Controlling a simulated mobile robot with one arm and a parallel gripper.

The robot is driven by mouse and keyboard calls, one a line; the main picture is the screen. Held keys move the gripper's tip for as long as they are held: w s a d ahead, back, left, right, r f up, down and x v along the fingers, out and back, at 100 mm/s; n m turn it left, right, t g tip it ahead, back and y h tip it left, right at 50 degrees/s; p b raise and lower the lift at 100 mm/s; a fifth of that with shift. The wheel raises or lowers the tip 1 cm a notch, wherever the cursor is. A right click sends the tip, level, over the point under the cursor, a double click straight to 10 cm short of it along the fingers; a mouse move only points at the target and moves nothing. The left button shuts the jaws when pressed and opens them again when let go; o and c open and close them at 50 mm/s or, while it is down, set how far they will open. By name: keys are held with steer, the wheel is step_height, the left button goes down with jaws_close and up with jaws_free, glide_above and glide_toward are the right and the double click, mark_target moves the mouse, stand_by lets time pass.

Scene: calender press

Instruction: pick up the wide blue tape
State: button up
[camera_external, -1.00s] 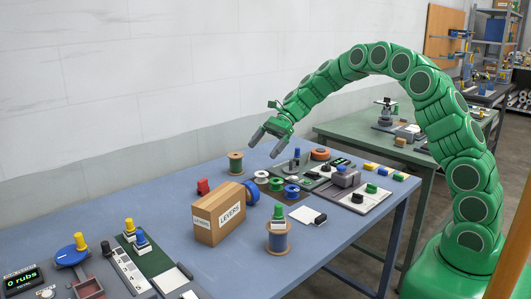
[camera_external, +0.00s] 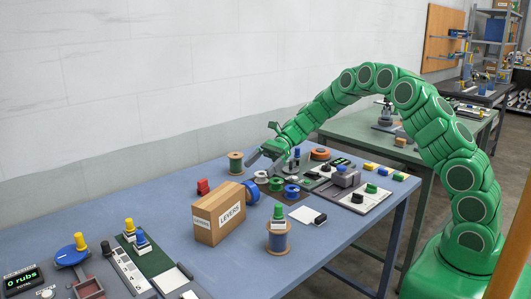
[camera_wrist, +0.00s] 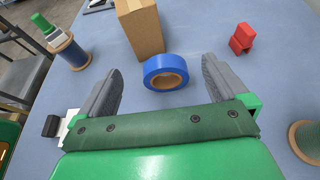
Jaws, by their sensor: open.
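The wide blue tape (camera_external: 252,190) is a thick ring with a brown core on the blue table, right behind the cardboard box in the external view. In the wrist view the tape (camera_wrist: 164,62) shows its whole ring and round core hole between my two grey fingers, close to the box. My gripper (camera_external: 264,158) is open and empty, above and behind the tape in the external view. In the wrist view my gripper (camera_wrist: 162,70) has a finger on each side of the tape, neither seen touching it.
The cardboard box (camera_external: 218,214) marked LEVERS stands beside the tape. A red block (camera_wrist: 242,39) and a wooden spool (camera_external: 235,162) are nearby. A smaller blue roll (camera_external: 291,191), green and white rolls lie to the right. A spool with a green-topped piece (camera_external: 278,237) stands in front.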

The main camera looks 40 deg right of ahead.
glide_toward(247, 203)
steer(key=shift+w+a+r, duration=0.2)
steer(key=shift+a+r, duration=0.55)
steer(key=shift+r, duration=0.3)
steer(key=shift+x, duration=3.85)
steer(key=shift+f, duration=0.1)
steer(key=shift+c, duration=0.2)
steer(key=c, duration=0.7)
